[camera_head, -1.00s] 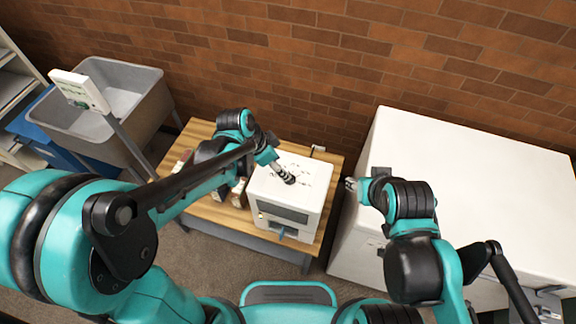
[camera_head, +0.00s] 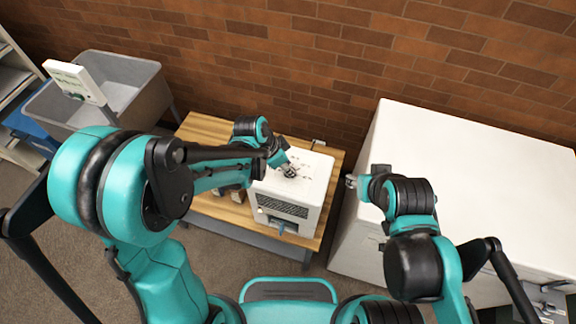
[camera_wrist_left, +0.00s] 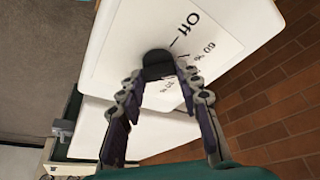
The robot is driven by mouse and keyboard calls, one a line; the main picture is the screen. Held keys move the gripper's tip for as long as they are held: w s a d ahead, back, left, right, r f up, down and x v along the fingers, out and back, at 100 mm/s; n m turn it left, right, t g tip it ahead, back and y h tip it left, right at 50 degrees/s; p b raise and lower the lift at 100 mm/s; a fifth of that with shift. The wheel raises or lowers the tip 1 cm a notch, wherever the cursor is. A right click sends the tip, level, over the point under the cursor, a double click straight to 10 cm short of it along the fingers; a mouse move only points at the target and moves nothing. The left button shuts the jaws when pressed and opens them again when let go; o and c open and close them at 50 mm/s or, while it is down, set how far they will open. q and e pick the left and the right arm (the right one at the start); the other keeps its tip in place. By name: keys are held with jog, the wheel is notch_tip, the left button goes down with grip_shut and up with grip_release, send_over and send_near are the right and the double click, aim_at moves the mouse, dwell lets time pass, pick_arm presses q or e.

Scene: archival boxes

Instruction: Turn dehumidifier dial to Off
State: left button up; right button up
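The white dehumidifier (camera_head: 318,190) stands on a wooden table, with a dark slatted grille on its front. Its top carries the black dial (camera_wrist_left: 158,64), beside printed marks including "Off" and percentages in the left wrist view. My left gripper (camera_head: 290,172) is over the top at the dial. In the left wrist view its two fingers (camera_wrist_left: 159,74) are apart, with the dial between their tips. I cannot tell whether they touch it, and the dial's pointer is not discernible. My right gripper (camera_head: 352,181) is small in view, right of the dehumidifier and apart from it.
The wooden table (camera_head: 205,128) also holds small items, partly hidden behind my left arm. A large white chest (camera_head: 460,180) stands close on the right. A grey sink (camera_head: 150,95) and a white panel (camera_head: 75,80) are at left. A brick wall (camera_head: 300,60) is behind.

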pick_arm(q)
jog(key=shift+c, duration=1.3)
jog(key=n+t+y+b, duration=0.1)
jog(key=n, duration=0.3)
jog(key=shift+s+d, duration=0.1)
jog(key=shift+s, duration=0.05)
jog(key=shift+d+n+t+y+b, duration=0.1)
jog(key=shift+n+t+y+b, duration=0.4)
jog(key=shift+n, duration=2)
jog(key=shift+y, duration=0.4)
jog(key=o, duration=1.2)
jog(key=shift+c, duration=0.2)
